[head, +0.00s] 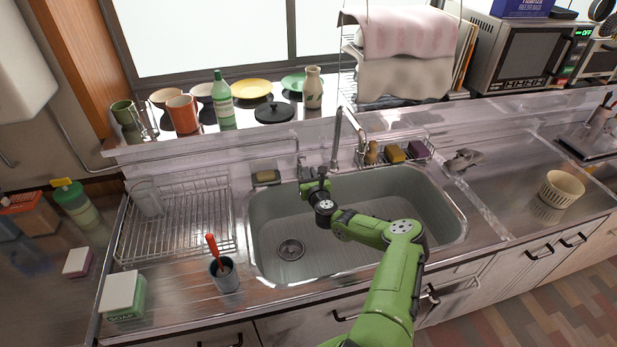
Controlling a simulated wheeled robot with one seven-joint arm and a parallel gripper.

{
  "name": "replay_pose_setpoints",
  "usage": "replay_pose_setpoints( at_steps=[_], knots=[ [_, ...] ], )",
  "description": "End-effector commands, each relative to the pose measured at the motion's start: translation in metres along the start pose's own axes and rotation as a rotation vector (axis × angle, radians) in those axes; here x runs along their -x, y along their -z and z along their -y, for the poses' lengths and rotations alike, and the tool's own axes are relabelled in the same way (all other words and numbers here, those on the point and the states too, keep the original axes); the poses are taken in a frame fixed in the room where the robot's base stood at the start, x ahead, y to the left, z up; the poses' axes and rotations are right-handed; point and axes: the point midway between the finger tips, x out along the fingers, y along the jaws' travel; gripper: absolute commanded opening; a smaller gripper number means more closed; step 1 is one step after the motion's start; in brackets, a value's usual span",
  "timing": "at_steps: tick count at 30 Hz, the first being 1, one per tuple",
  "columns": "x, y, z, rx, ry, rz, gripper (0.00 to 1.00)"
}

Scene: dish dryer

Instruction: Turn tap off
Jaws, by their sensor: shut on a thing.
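The metal tap (337,140) rises at the back edge of the steel sink (262,205), its tall spout bent over at the top. My green arm reaches across the basin from the lower right. My gripper (313,174) is at the back rim of the sink, just left of the spout's base. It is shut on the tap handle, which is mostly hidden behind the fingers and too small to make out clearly. I cannot make out any water stream in the basin. The drain (290,249) shows on the basin floor.
A wire dish rack (185,220) stands left of the sink, and a cup with a red-handled tool (224,274) is at the front left. A wire basket with sponges (395,153) sits right of the tap. A shelf behind holds bottles and dishes.

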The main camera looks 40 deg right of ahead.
Motion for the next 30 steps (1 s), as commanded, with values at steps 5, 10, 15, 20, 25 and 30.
replay_pose_setpoints(
  at_steps=[5, 10, 15, 20, 25, 30],
  knots=[
    [0.0, 0.002, 0.0, 0.002, -0.001, -0.005, 0.34],
    [0.0, 0.001, 0.0, 0.002, 0.0, -0.004, 0.45],
    [0.001, 0.001, 0.0, 0.001, 0.0, -0.003, 0.45],
    [0.017, 0.001, 0.0, 0.001, -0.002, -0.004, 0.45],
    [0.057, 0.0, 0.001, -0.002, 0.0, -0.007, 0.45],
    [0.102, 0.002, 0.0, -0.002, -0.003, -0.006, 0.45]
  ],
)
